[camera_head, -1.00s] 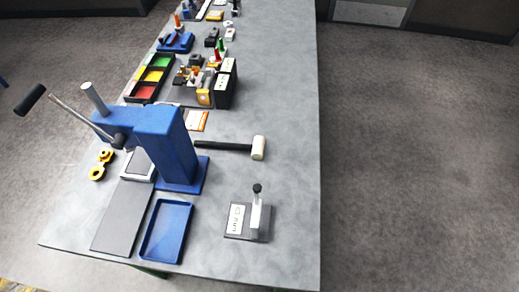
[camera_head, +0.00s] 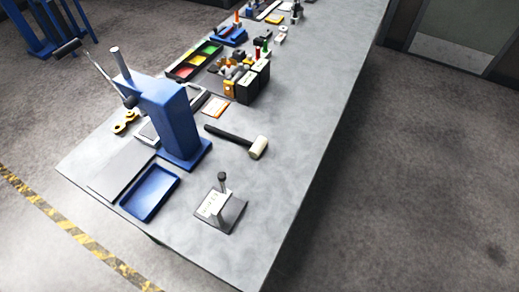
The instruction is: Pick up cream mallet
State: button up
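The cream mallet (camera_head: 258,147) lies on its side on the grey workbench (camera_head: 290,190). Its cream head is toward the right and its black handle (camera_head: 225,133) points to the upper left. It lies to the right of the blue arbor press (camera_head: 172,118), with bare bench around its head. My gripper is not in view.
A small stand with a black knob (camera_head: 222,205) and a blue tray (camera_head: 150,191) are nearer the bench's front edge. Black boxes (camera_head: 252,84), coloured bins (camera_head: 194,61) and fixtures stand farther back. The bench's right strip is clear, and open floor (camera_head: 420,170) lies beyond it.

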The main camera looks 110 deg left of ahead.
aim_at(257, 148)
jog(key=z, duration=0.05)
jog(key=i, duration=1.05)
jog(key=z, duration=0.4)
jog(key=k, duration=0.15)
jog(key=u, duration=2.6)
jog(key=i, duration=0.9)
jog(key=u, duration=0.05)
